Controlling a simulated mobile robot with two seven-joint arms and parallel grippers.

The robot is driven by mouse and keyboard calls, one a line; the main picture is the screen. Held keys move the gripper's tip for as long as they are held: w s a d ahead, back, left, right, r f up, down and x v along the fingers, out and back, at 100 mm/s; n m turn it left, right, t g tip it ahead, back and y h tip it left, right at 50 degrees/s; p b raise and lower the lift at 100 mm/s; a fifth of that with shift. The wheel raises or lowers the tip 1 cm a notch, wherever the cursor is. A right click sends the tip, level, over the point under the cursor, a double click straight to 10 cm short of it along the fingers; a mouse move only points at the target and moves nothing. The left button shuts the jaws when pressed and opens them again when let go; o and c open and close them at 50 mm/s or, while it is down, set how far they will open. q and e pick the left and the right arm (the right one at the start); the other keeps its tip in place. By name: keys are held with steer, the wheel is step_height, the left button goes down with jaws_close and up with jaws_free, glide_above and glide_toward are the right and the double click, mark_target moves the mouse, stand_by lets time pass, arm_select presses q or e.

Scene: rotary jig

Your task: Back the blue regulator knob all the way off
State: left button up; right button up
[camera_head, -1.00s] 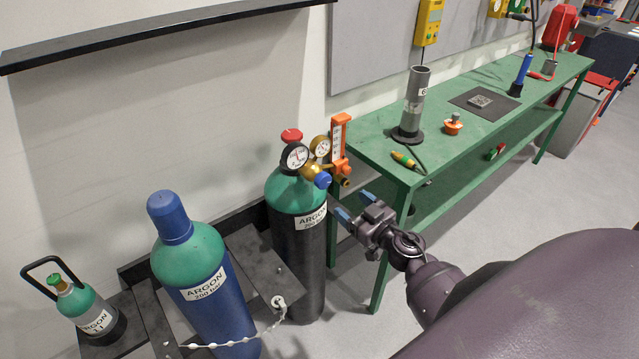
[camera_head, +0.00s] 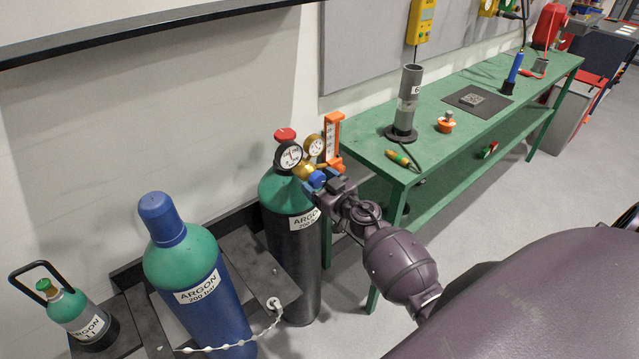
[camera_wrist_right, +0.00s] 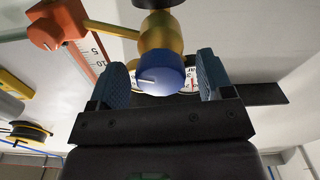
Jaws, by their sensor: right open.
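The blue regulator knob (camera_head: 317,179) sits on the front of the brass regulator (camera_head: 303,170), on top of the black argon cylinder with a green shoulder (camera_head: 277,192). My right gripper (camera_head: 325,184) is at the knob, its open jaws pointing at the regulator. In the right wrist view the blue knob (camera_wrist_right: 160,72), with a white mark on its face, lies between the two blue finger pads of my right gripper (camera_wrist_right: 163,80). A gap shows on both sides of the knob. My left gripper is not in view.
Two round gauges (camera_head: 289,155) and an orange flowmeter (camera_head: 332,138) stand close around the knob. A blue argon cylinder (camera_head: 195,285) leans to the left. The green bench (camera_head: 440,155) runs close on the right.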

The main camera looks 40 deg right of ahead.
steer(key=c, duration=0.9)
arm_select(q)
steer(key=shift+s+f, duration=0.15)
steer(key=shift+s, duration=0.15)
